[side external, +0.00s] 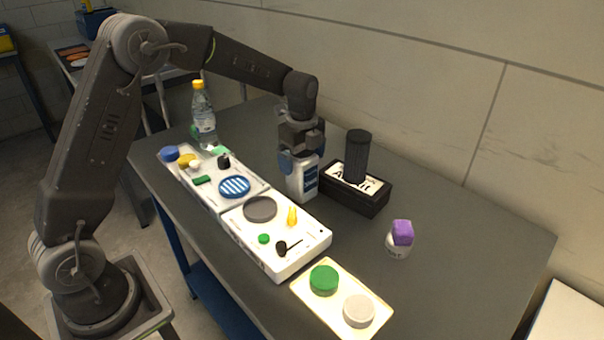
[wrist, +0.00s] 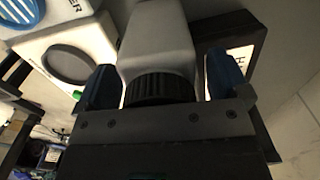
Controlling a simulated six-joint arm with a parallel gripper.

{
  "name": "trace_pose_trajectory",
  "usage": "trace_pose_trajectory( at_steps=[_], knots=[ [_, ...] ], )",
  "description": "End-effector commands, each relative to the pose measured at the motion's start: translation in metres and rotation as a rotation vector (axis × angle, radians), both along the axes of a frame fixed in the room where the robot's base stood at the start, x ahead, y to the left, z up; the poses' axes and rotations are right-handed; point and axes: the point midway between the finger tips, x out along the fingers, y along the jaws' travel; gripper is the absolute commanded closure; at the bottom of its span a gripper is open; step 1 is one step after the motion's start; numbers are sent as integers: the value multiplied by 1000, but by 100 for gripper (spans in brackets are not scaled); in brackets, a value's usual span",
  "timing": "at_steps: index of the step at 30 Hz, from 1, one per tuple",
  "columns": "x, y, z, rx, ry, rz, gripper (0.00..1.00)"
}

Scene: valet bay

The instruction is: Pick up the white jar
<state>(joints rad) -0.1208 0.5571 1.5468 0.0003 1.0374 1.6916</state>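In the wrist view, the white container (wrist: 158,45) with a ribbed black cap lies between the two blue fingers of my gripper (wrist: 163,88). A narrow gap shows at the right finger, so the gripper looks open around it. A smaller white jar (side external: 397,249) with a purple block-like top (side external: 402,232) stands apart on the right. I cannot tell from the pictures alone which one the task names.
A black box (side external: 354,201) holding a tall black cylinder (side external: 358,156) stands close to the right of my gripper. White panels with lids and small parts (side external: 318,238) lie to the left. A tray (side external: 375,333) is in front, a bottle (side external: 203,115) behind. The right table is mostly clear.

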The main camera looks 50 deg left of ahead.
Motion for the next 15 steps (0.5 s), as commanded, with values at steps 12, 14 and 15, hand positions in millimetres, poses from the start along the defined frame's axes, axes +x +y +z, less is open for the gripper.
trace_pose_trajectory(
  at_steps=[12, 14, 15],
  knots=[
    [0, 0, 1, 0, 0, 0, 46],
    [0, 0, 1, 0, 0, 0, 52],
    [0, 0, 1, 0, 0, 0, 56]
  ],
)
